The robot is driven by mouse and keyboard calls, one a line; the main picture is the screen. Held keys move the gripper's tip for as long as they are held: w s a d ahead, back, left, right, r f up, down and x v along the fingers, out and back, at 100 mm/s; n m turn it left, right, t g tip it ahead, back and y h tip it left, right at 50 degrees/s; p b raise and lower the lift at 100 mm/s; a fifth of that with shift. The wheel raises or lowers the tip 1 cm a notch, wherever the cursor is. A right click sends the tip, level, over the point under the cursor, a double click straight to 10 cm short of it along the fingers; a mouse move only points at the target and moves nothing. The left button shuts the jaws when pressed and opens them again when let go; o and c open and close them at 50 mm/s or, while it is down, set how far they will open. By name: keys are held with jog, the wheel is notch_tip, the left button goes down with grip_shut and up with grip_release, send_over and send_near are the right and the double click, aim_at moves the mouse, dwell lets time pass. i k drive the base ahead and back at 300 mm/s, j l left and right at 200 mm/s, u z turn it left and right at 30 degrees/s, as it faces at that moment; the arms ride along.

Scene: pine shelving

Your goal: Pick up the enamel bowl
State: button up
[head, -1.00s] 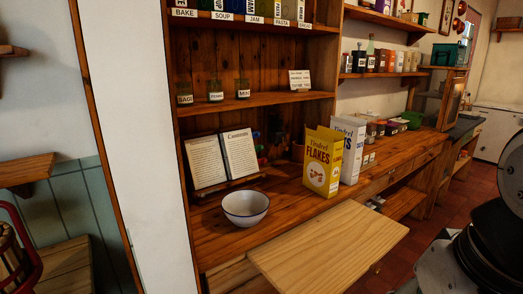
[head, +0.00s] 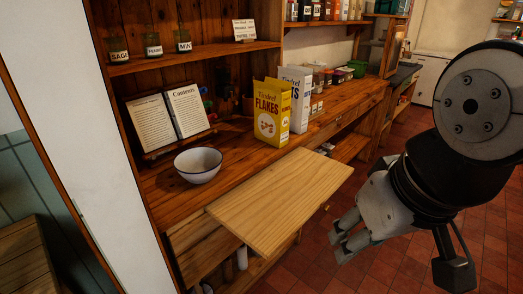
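The enamel bowl (head: 198,166) is white with a dark rim. It sits upright on the wooden counter of the pine shelving (head: 165,187), in front of an open book on a stand. My gripper (head: 340,240) is at the lower right in the head view, pointing down and to the left. It is over the floor, to the right of the pull-out board and well apart from the bowl. The gap between its fingertips is hard to make out. I see nothing held in it.
A pale pull-out board (head: 280,200) juts out between my gripper and the bowl. An open recipe book (head: 168,117) stands behind the bowl. A yellow flakes box (head: 271,115) and a white box (head: 298,98) stand to its right. The red tiled floor (head: 375,265) is clear.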

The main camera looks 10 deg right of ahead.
aim_at(198, 165)
jog(key=i+l+u, duration=0.55)
jog(key=i+l, duration=0.2)
jog(key=i+l+u, duration=0.25)
jog(key=l, duration=0.35)
jog(key=i, duration=0.1)
